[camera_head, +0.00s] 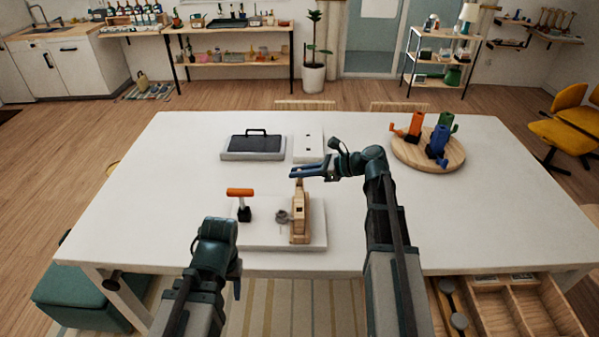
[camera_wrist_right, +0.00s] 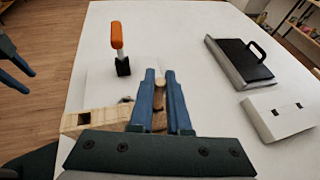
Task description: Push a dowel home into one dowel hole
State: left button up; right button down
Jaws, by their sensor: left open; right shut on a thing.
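A pale wooden dowel (camera_wrist_right: 161,82) is gripped between the fingertips of my right gripper (camera_head: 296,172); it also shows upright in the head view (camera_head: 299,186). The right gripper is over the far end of a light wooden block (camera_head: 300,224) that stands on a white board (camera_head: 260,238). The block also shows in the wrist view (camera_wrist_right: 96,118), partly hidden by my gripper. I cannot tell whether the dowel's lower end is in a hole. My left gripper (camera_head: 237,286) is open and empty, low at the table's front edge, apart from the block.
An orange-handled tool (camera_head: 240,194) stands on the board, left of a grey round part (camera_head: 282,217) beside the block. Behind are a dark-topped case (camera_head: 254,146) and a white box with dark holes (camera_head: 309,157). A round wooden tray (camera_head: 403,153) holds coloured items. The table's left side is clear.

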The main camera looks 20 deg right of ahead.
jog(key=shift+f+b, duration=1.1)
jog(key=shift+f, duration=0.05)
jog(key=c, duration=0.8)
grip_release()
jog(key=p+v, duration=0.5)
jog(key=v, duration=0.9)
